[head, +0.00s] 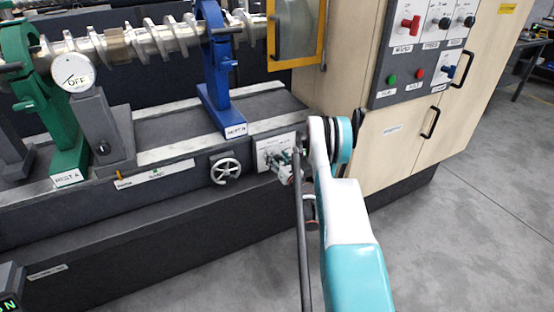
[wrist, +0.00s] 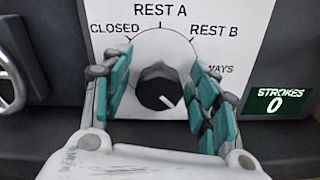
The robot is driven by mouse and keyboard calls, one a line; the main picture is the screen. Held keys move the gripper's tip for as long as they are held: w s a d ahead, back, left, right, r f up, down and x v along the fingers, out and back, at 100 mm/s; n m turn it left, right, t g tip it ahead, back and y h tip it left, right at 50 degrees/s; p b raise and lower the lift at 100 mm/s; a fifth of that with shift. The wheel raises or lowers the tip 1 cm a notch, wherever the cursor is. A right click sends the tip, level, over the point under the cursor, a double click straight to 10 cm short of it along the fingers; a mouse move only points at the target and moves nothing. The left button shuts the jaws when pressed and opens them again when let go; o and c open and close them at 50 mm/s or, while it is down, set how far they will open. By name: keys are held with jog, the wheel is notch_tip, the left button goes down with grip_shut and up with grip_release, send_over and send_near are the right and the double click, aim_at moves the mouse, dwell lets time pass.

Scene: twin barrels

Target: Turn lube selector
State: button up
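The lube selector is a black round knob (wrist: 160,88) on a white dial plate (wrist: 225,15) marked CLOSED, REST A, REST B and WAYS. A small white mark on the knob's face sits at its lower right, on the side away from CLOSED and REST A. My gripper (wrist: 161,66) is open, with its teal-padded fingers to the left and right of the knob. A gap shows between the knob and the pads on both sides. In the head view the plate (head: 267,146) is on the machine's front and my gripper (head: 287,168) partly covers it; the knob is hidden there.
A handwheel (head: 226,171) is just left of the plate and also shows in the wrist view (wrist: 10,85). A STROKES display (wrist: 277,102) reading 0 is to the right. A beige cabinet (head: 400,140) stands right of my arm. Grey floor in front is clear.

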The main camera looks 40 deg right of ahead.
aim_at(273, 134)
notch_tip(273, 134, up, 10)
dwell(0.7)
dwell(0.5)
